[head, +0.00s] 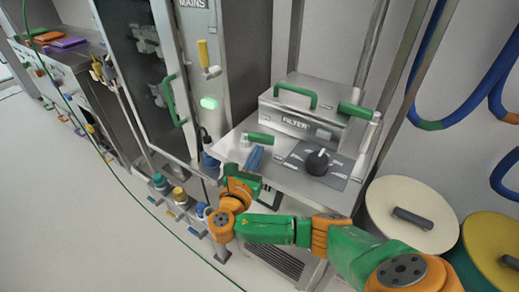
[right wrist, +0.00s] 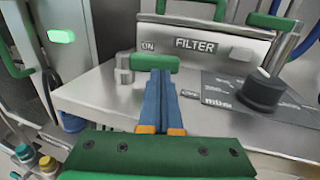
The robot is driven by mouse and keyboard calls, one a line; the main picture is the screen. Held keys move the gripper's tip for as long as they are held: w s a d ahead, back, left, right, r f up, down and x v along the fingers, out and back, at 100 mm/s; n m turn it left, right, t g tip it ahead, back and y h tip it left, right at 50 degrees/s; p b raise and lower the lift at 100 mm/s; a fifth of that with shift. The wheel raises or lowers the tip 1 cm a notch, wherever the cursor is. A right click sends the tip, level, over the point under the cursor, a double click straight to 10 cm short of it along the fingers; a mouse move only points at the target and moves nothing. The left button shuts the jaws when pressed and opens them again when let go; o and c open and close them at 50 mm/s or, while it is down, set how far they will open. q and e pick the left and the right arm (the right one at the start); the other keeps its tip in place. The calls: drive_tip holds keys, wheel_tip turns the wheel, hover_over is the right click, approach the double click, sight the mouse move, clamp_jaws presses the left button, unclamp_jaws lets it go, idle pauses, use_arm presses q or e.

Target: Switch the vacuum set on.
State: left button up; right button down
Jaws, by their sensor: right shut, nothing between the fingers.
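The vacuum set is a steel cart with a top plate (head: 225,147) and a box marked FILTER (head: 300,112). A small green handle (head: 260,138) on a metal post stands at the left of the top, by an "ON" label; it also shows in the right wrist view (right wrist: 155,62). A black knob (head: 317,162) with a white mark sits on a dark panel to its right. My right gripper (head: 257,150) is shut and empty, its blue fingers (right wrist: 160,75) pointing at the green handle. The tips overlap the handle's lower edge; I cannot tell if they touch. My left gripper is out of view.
A grey cabinet marked MAINS (head: 195,30) with a lit green lamp (head: 209,103) stands left. Coloured valves (head: 180,196) sit low at the left. Upright posts, blue hoses (head: 485,90) and round lidded drums (head: 410,213) are at the right.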

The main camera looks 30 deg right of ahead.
sight(267, 142)
drive_tip(key=shift+x, duration=1.15)
drive_tip(key=shift+r+p, duration=0.15)
drive_tip(key=shift+p, duration=0.15)
drive_tip(key=shift+d+r+p, duration=0.2)
drive_tip(key=shift+d+p, duration=0.45)
drive_tip(key=shift+p, duration=0.6)
drive_tip(key=shift+d+f, duration=0.25)
drive_tip(key=shift+f, duration=0.1)
